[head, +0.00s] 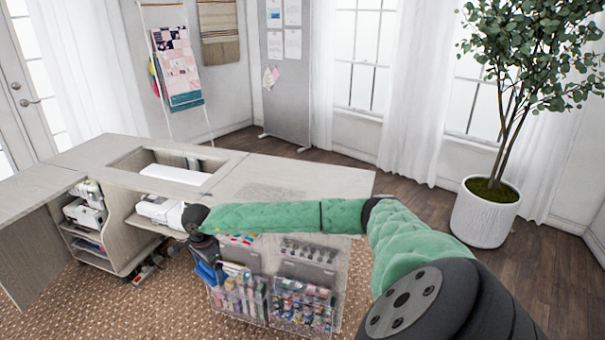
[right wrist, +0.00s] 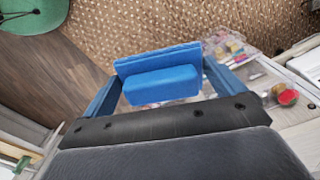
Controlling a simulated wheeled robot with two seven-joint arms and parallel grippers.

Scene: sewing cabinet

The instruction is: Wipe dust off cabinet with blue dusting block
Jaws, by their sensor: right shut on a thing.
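The sewing cabinet (head: 330,182) has a pale grey-wood top with a grey speckled dust patch (head: 268,193) right of its recessed opening. My right gripper (head: 210,272) hangs in front of the cabinet's front side, below the level of the top, beside the clear storage bins. In the right wrist view, it is shut on the blue dusting block (right wrist: 160,84), which sits between its two blue fingers. In the head view the block is hard to tell apart from the fingers. My left gripper is not in view.
Clear bins (head: 303,300) of colourful supplies hang on the cabinet front. Sewing machines (head: 160,208) stand in the cabinet and its left bay. A white planter (head: 485,212) with a tree stands at right. My green-sleeved right arm crosses the cabinet's front edge.

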